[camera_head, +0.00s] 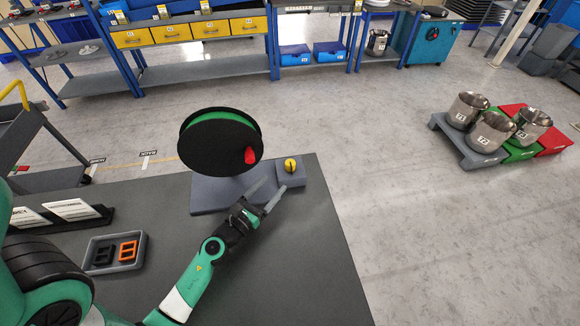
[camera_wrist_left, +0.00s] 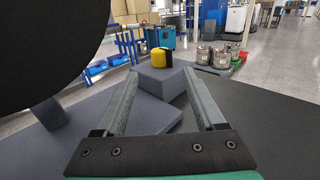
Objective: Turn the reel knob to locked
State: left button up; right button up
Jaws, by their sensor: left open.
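The reel (camera_head: 220,142) is a large black disc with a green rim and a red handle (camera_head: 250,155), standing upright on a grey base (camera_head: 212,197). The knob (camera_head: 290,165), yellow with a black part, sits on a grey block (camera_head: 294,178) to the right of the reel. It also shows in the left wrist view (camera_wrist_left: 159,62), ahead of the fingertips and roughly centred between them. My left gripper (camera_head: 270,189) is open and empty, pointing at the block, with its fingers short of the knob. My right gripper is not visible.
A grey tray (camera_head: 92,268) with a black and an orange part lies at the table's left, near a black rack (camera_head: 95,220) of white plates. The dark table (camera_head: 300,270) is clear at front right. Metal pots (camera_head: 492,131) stand on platforms on the floor beyond.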

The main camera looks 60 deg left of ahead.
aim_at(287, 168)
pick_arm(q)
jog(key=x, duration=1)
jog(key=shift+w+a+r, duration=0.15)
jog(key=shift+w, duration=0.1)
grip_shut()
